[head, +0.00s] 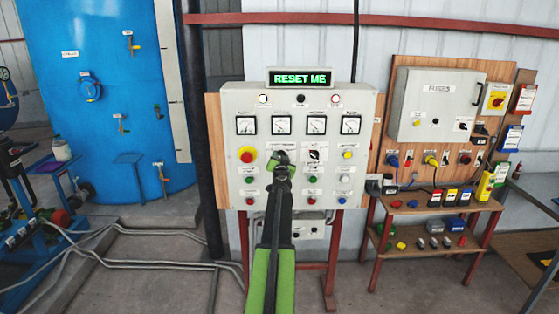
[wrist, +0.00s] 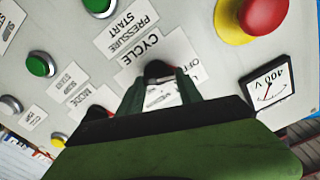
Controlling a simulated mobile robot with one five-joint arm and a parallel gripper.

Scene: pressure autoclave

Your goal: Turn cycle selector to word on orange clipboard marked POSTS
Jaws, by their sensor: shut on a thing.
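My gripper (head: 281,158) is at the middle of the grey control panel (head: 230,178), just right of the red emergency button. In the wrist view, its two fingers (wrist: 160,82) are shut on a dark knob (wrist: 158,68) beside a label reading CYCLE (wrist: 138,56). The fingers hide most of the knob and part of its position label, so its pointing direction cannot be told. An orange-red clipboard (head: 523,98) hangs at the far right, above a blue and a yellow one. Its writing is too small to read.
The display (head: 300,78) reads RESET ME in green. A red mushroom button (head: 247,155) is close to my gripper; it also shows in the wrist view (wrist: 263,14). Gauges sit above, coloured buttons below. A second switch box (head: 436,105) stands right.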

